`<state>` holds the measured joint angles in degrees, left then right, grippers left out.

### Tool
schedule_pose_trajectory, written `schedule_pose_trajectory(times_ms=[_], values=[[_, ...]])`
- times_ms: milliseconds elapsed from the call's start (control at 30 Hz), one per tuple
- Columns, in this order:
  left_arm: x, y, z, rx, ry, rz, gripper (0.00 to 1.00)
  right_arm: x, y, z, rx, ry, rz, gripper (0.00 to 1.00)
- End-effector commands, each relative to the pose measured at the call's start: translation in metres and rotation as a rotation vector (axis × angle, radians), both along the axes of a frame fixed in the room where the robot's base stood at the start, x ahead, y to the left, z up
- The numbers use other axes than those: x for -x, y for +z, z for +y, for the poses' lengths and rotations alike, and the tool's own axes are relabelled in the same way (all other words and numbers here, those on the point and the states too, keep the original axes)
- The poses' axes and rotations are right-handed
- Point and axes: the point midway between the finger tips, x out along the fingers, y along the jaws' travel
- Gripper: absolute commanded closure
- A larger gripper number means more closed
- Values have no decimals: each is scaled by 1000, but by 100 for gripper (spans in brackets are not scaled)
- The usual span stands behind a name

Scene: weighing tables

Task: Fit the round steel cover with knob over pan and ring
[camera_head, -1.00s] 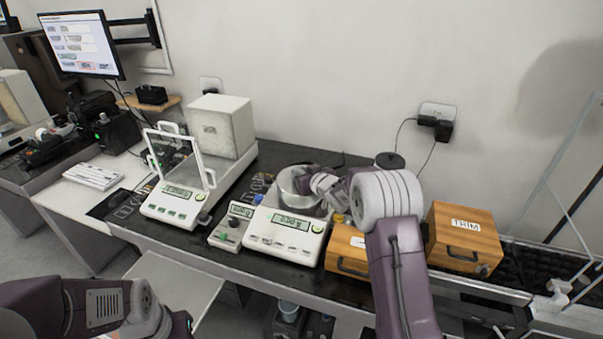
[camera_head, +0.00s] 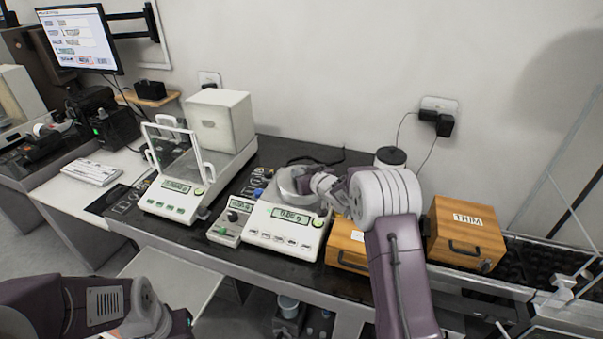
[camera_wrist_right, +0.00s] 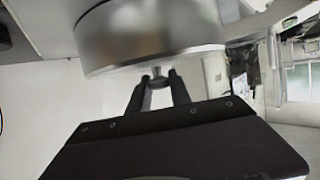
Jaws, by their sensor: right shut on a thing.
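The round steel cover (camera_wrist_right: 150,40) fills the top of the right wrist view, with its knob (camera_wrist_right: 158,80) pointing toward my right gripper (camera_wrist_right: 156,76). The two dark fingers are shut on the knob. In the head view the steel cover (camera_head: 290,182) is at the weighing platform of the front balance (camera_head: 285,228), partly hidden by my right wrist. I cannot tell whether it rests there or hovers slightly. The pan and ring are hidden. My left arm shows at the lower left, but its gripper fingers are out of sight.
A balance with a clear draft shield (camera_head: 172,190) and a white box (camera_head: 222,120) stand to the left. A small control unit (camera_head: 232,218) sits beside the front balance. Wooden boxes (camera_head: 465,232) and a dark-lidded jar (camera_head: 390,157) are on the right.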

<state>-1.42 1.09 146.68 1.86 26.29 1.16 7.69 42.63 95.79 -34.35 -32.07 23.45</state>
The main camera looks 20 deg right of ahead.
Motion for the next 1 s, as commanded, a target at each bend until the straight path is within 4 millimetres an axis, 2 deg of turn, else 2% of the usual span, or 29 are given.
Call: schedule_pose_trajectory(times_ms=[33,100,467,567,833,1000], values=[[0,0,0,0,0,0,61,0,1,0,0,0,-2,70],[0,0,0,0,0,0,61,0,1,0,0,0,-2,50],[0,0,0,0,0,0,61,3,1,-1,0,0,1,50],[0,-1,0,0,0,0,61,13,5,-3,0,-1,0,50],[0,-2,0,0,0,0,61,65,25,-13,0,-3,-1,50],[0,-1,0,0,0,0,61,82,31,-16,1,-1,-1,50]])
